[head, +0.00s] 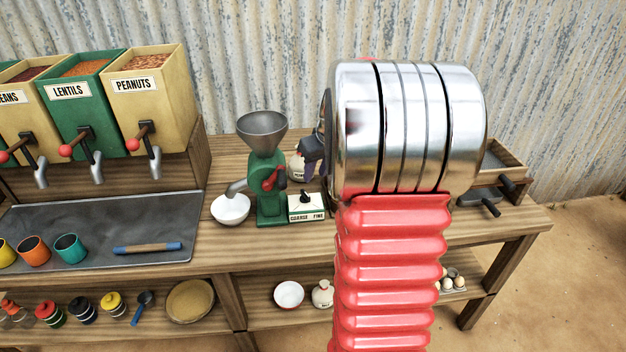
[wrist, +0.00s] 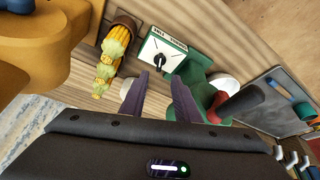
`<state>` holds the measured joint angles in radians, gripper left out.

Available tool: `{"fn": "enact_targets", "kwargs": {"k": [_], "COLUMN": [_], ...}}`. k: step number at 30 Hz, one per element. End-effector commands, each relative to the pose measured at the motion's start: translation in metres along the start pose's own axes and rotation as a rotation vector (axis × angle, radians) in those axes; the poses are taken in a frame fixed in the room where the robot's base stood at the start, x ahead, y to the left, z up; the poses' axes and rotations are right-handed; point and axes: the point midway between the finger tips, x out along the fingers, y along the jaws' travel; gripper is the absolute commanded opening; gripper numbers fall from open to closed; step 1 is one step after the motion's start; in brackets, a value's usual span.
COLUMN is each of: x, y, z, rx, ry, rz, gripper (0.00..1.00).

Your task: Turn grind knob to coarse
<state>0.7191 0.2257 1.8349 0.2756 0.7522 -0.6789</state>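The dark grind knob (head: 305,197) sits on a small white-topped box (head: 307,210) whose front label reads COARSE at left and FINE at right. The knob also shows in the wrist view (wrist: 160,62), just beyond my fingertips. The box stands right beside the green grinder (head: 268,190). My gripper (head: 312,155) is above and behind the box in the head view, largely hidden by my wrist. In the wrist view my gripper (wrist: 158,80) has its two dark fingers apart with nothing between them.
The grinder has a grey hopper (head: 262,127) and a red crank (head: 272,181) close to my gripper. A white bowl (head: 230,208) stands under its spout. Corn cobs (wrist: 110,60) and a large mustard-coloured object (wrist: 35,45) are near in the wrist view.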

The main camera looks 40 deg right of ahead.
Motion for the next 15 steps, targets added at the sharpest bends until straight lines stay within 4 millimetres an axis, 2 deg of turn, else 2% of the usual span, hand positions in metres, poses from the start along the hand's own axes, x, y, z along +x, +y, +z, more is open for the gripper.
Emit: {"fn": "enact_targets", "kwargs": {"k": [5, 15], "x": [-0.0125, -0.0130], "y": [0.0002, -0.0001], "z": [0.0003, 0.0005], "rx": [0.000, 0.002], "ry": [0.000, -0.001], "rz": [0.000, 0.000], "gripper": [0.29, 0.29]}}
